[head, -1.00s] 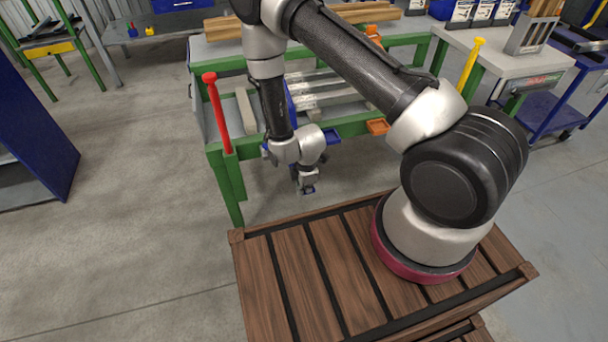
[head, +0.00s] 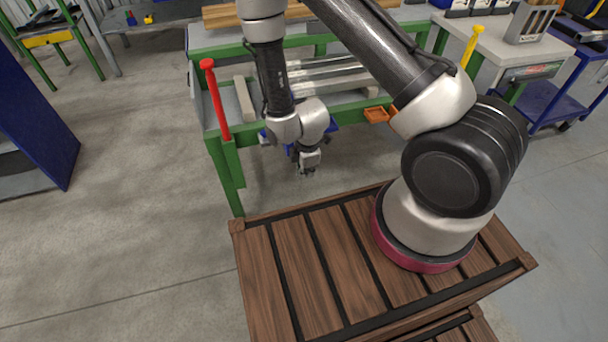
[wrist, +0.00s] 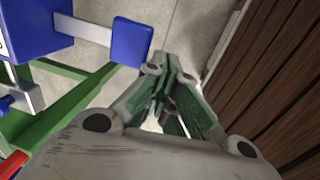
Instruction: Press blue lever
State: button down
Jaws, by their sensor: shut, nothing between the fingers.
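In the wrist view a blue paddle (wrist: 130,41) sits on the end of a grey bar that comes out of a blue housing (wrist: 38,27); it looks like the blue lever. My gripper (wrist: 164,66) has its fingers together and empty, just right of and below the paddle in the picture. Whether they touch I cannot tell. In the head view my gripper (head: 307,172) points down in front of the green bench (head: 221,160). Small blue parts (head: 333,127) show beside my wrist there; my arm hides most of that spot.
A red lever (head: 215,98) stands at the bench's left corner, and a yellow lever (head: 472,46) farther right. An orange tray (head: 377,115) hangs on the bench front. Brown wooden slats (head: 305,270) lie close below. Open floor is at left.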

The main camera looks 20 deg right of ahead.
jog(key=s+r, duration=0.3)
jog(key=r, duration=0.2)
jog(key=shift+s, duration=0.15)
dwell(0.3)
jog(key=w+r+g, duration=0.1)
jog(key=w+r, duration=0.6)
jog(key=r, duration=0.1)
jog(key=shift+w+d+r, duration=0.15)
jog(key=shift+w+r, duration=0.2)
